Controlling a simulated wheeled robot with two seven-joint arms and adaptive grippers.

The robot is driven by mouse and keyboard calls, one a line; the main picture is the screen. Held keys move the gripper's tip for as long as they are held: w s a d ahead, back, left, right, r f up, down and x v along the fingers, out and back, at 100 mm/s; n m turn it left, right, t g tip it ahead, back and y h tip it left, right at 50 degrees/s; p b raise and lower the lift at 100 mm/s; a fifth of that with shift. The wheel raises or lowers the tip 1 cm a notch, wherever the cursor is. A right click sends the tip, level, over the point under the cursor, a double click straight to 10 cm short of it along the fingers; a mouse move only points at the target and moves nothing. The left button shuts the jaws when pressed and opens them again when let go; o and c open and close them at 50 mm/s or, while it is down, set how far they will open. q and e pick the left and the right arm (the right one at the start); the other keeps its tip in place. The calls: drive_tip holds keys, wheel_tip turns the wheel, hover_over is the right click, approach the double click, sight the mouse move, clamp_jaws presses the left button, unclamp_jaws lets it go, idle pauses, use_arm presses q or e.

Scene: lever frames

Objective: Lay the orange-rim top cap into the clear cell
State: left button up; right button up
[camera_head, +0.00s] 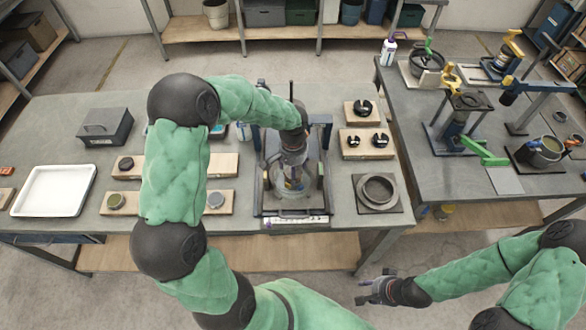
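The clear cell (292,203) looks like a see-through round body low inside a dark upright frame (327,150) on the middle of the front table. My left arm reaches over the table from the left. Its gripper (291,182) points down inside the frame, right above or at the cell. Its fingers are too small and covered to tell whether they are open or hold anything. I cannot make out the orange-rim top cap; it may be hidden by the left gripper or arm. My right gripper (364,291) is off the table's front edge, with its fingers apart and empty.
Wooden boards with dark discs (363,107) stand right of the frame, above a grey ring (378,191) on a plate. Left are a white tray (53,191), a grey box (105,127) and boards with small discs (116,201). A second table (480,185) holds several devices.

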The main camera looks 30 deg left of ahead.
idle(0.3)
use_arm(q)
wheel_tip(320, 180, up, 12)
idle(0.6)
